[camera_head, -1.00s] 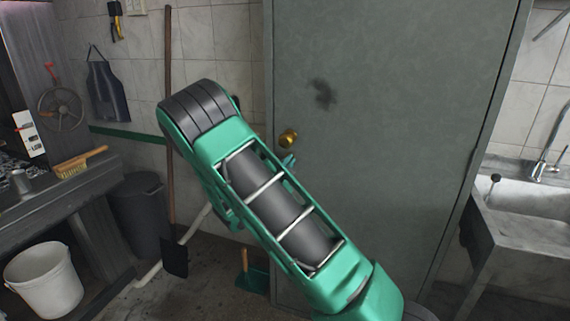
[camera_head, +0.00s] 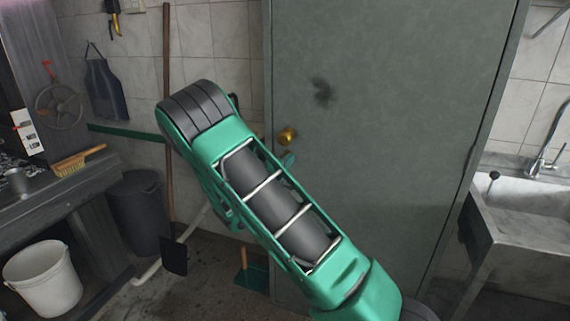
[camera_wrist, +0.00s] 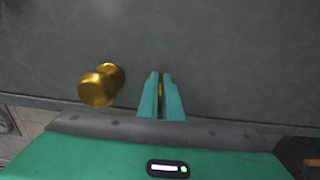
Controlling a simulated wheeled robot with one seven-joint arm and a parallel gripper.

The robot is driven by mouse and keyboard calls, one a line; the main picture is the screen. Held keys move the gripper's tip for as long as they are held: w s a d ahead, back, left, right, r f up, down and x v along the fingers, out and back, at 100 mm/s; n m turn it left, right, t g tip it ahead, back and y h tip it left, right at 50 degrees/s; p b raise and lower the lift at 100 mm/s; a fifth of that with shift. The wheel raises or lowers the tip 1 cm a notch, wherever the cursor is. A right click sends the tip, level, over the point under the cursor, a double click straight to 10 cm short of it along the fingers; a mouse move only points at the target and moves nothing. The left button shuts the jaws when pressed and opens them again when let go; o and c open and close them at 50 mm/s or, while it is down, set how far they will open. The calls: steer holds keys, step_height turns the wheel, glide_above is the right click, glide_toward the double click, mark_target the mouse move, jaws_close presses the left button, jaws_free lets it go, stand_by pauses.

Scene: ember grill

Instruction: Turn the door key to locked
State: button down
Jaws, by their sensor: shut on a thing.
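The grey-green door (camera_head: 400,110) is closed and fills the middle of the head view. Its round brass knob (camera_head: 288,137) sits near the door's left edge. In the wrist view the knob (camera_wrist: 99,86) is left of my gripper and apart from it. My gripper (camera_wrist: 161,82) has its two teal fingers nearly together, with a thin strip of brass, seemingly the key (camera_wrist: 160,86), showing between them. In the head view my arm hides most of the gripper (camera_head: 287,161), just below the knob. The key's turn angle cannot be told.
A stone sink (camera_head: 528,205) stands to the right of the door. On the left are a dark bin (camera_head: 137,215), a white bucket (camera_head: 43,278), a bench with a brush (camera_head: 78,161), a long-handled tool (camera_head: 168,120) and a dustpan (camera_head: 252,278).

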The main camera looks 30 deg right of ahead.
steer(key=shift+s+f, duration=0.1)
steer(key=shift+f, duration=0.1)
steer(key=c, duration=2)
jaws_free()
steer(key=shift+r, duration=0.1)
steer(key=v, duration=1)
steer(key=shift+a, duration=0.3)
steer(key=shift+s, duration=0.1)
